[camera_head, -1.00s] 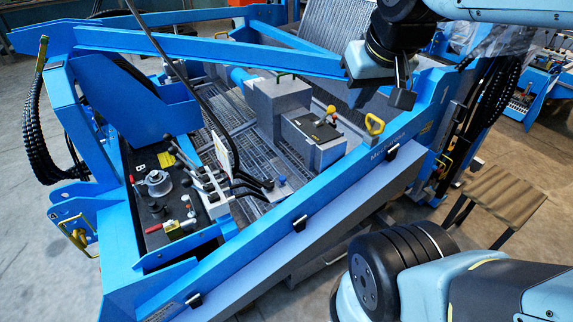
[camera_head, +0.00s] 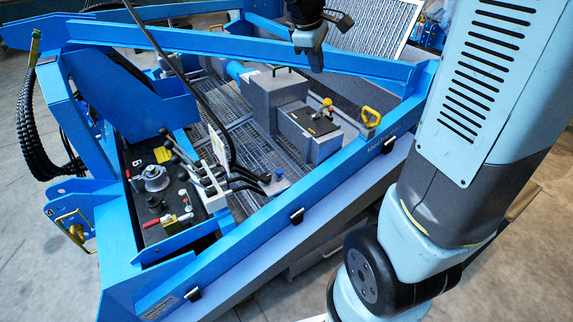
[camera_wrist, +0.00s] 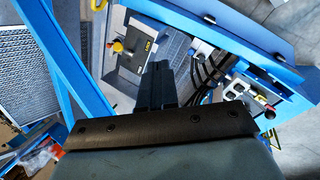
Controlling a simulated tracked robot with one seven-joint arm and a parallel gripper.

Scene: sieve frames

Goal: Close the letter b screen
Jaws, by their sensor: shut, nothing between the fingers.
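A letter B (camera_head: 136,163) is marked on the dark control panel (camera_head: 128,190) of the blue machine at the left. A tilted mesh screen (camera_head: 372,38) stands at the back right of the machine; it also shows at the left of the wrist view (camera_wrist: 22,70). I cannot tell which screen the letter belongs to. My gripper (camera_head: 317,66) is shut and empty, hanging above the blue frame beam at the back. In the wrist view my gripper (camera_wrist: 156,84) points toward the grey block and hoses, apart from the panel.
Several levers with black hoses (camera_head: 205,180) stand beside the panel, with a red handle (camera_head: 168,220) in front. A grey block (camera_head: 312,130) carries a yellow-red knob. A blue rail (camera_head: 290,208) runs along the near side. Black rods rise over the machine. Open floor lies at lower left.

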